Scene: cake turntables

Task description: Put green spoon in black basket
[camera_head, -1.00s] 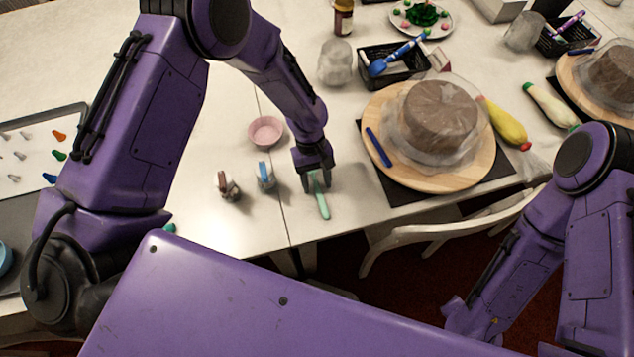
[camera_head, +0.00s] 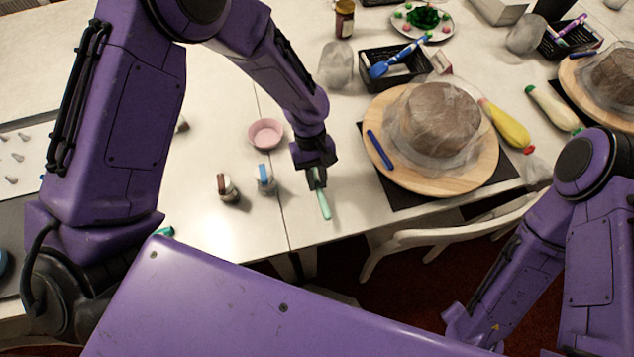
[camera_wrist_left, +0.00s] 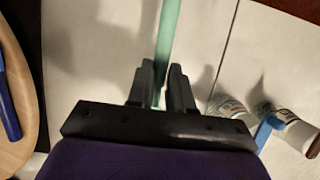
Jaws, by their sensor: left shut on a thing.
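The green spoon (camera_head: 324,204) is a pale mint-green utensil near the table's front edge, left of the cake turntable. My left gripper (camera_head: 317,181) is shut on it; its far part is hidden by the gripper. In the left wrist view the spoon (camera_wrist_left: 168,40) runs up from between the fingers of my left gripper (camera_wrist_left: 160,85). I cannot tell whether it still touches the table. The black basket (camera_head: 395,78) stands at the back, behind the turntable, with a blue utensil (camera_head: 378,69) across it. My right gripper is not in view; only the right arm shows.
A wooden turntable (camera_head: 385,180) with a wrapped brown cake (camera_head: 440,118) stands right of my left gripper. Two small bottles (camera_head: 227,188) (camera_head: 266,179) and a pink bowl (camera_head: 265,133) are to the left. A clear wrapped lump (camera_head: 336,65) stands left of the basket. A second basket (camera_head: 568,43) is at back right.

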